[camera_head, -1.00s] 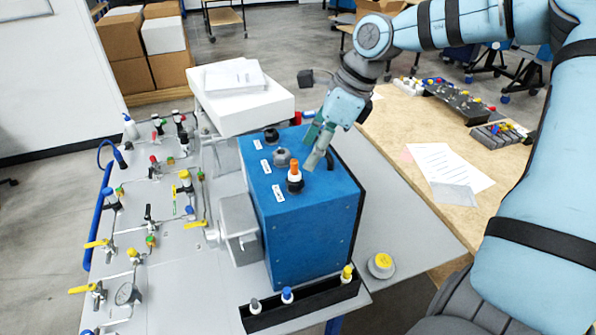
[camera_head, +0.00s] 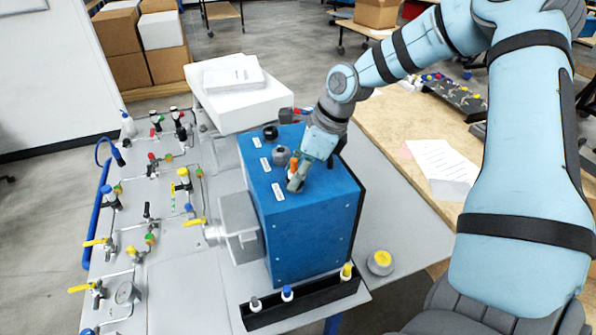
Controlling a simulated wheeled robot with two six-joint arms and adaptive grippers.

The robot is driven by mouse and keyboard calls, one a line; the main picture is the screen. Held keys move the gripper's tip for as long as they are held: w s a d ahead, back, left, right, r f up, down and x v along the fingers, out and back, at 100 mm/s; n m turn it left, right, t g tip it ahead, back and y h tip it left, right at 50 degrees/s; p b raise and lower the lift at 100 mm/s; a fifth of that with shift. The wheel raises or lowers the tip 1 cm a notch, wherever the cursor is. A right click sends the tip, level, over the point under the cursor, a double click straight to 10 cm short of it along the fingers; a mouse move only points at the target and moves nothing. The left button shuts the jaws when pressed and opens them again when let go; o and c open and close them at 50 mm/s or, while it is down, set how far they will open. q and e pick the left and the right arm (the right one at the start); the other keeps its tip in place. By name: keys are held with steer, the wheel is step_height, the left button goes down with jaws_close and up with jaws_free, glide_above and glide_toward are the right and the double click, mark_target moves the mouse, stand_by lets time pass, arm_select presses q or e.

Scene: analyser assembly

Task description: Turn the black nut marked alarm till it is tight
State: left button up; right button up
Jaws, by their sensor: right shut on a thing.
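The blue analyser box (camera_head: 312,230) stands on the grey table, with black and grey fittings and small white labels on its top. The label print is too small to read. At the front fitting, an orange-capped part (camera_head: 293,164) stands up from the box top. My right gripper (camera_head: 296,183) points down over this fitting, its fingertips low at its base, and is shut around the black nut there. My left gripper is not in view.
A black rack (camera_head: 306,304) with several capped bottles lies before the box. A yellow-topped round piece (camera_head: 380,262) sits at right. A white carton (camera_head: 240,104) stands behind. A panel of valves and tubes (camera_head: 150,210) fills the left.

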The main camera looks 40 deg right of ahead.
steer(key=shift+f+m+b, duration=0.2)
steer(key=shift+m+b, duration=0.1)
steer(key=shift+b, duration=0.5)
steer(key=m+h+b, duration=0.1)
steer(key=m+b, duration=0.2)
steer(key=b, duration=0.3)
steer(key=shift+a+f+t, duration=0.1)
steer(key=shift+f+t, duration=0.1)
steer(key=shift+t, duration=0.2)
steer(key=shift+s+r+m+h+b, duration=0.15)
steer(key=shift+m+h+b, duration=0.15)
steer(key=shift+m+b, duration=0.25)
steer(key=shift+a+r+m, duration=0.1)
steer(key=shift+r+m, duration=0.05)
steer(key=shift+m, duration=0.2)
steer(key=shift+r+m+p, duration=0.2)
steer(key=shift+m+p, duration=0.1)
steer(key=shift+p, duration=0.1)
steer(key=shift+r+m+h+p, duration=0.1)
steer(key=shift+m+h+p, duration=0.35)
steer(key=shift+p, duration=0.5)
steer(key=shift+m+p, duration=0.45)
steer(key=shift+p, duration=0.2)
steer(key=o, duration=1.2)
steer(key=shift+w+f, duration=0.2)
steer(key=shift+c, duration=0.2)
